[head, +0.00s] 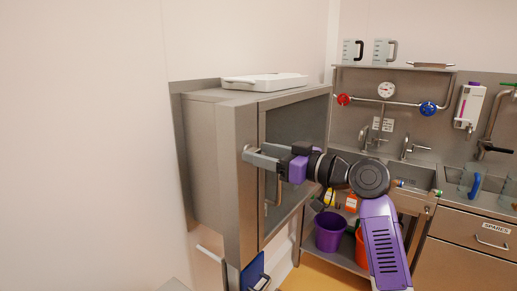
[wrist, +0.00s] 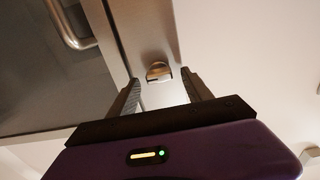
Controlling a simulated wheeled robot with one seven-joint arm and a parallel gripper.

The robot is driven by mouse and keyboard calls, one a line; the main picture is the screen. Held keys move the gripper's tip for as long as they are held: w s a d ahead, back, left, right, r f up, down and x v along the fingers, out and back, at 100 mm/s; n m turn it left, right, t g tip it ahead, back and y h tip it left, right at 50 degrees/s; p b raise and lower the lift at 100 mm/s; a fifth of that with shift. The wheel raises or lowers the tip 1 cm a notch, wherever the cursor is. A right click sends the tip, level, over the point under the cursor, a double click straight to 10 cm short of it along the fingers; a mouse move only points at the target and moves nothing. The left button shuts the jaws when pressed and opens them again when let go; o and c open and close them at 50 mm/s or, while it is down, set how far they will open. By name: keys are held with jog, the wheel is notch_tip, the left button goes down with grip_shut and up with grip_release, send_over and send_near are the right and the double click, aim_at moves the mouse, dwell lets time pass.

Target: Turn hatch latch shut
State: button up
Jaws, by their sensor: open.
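The hatch latch (wrist: 158,70) is a small, rounded metal knob on the steel frame, seen in the wrist view beyond my fingertips. My gripper (wrist: 161,79) is open, with one finger on each side of the latch's line and a gap visible around it. I cannot tell whether the fingers reach past the latch. In the head view my gripper (head: 250,156) points left at the steel front frame (head: 237,190) of the wall cabinet, and the latch is not clear there. The hatch door (head: 296,124) is a dark pane in a metal frame; its bar handle (wrist: 72,30) shows in the wrist view.
A white tray (head: 264,82) lies on the cabinet top. Below are a blue item (head: 253,272), a purple bucket (head: 330,232) and an orange bucket (head: 361,248). A steel sink counter (head: 462,192) stands at right. The wall left of the cabinet is bare.

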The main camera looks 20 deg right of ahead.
jog(key=shift+w+a, duration=0.3)
jog(key=shift+w, duration=0.15)
grip_shut()
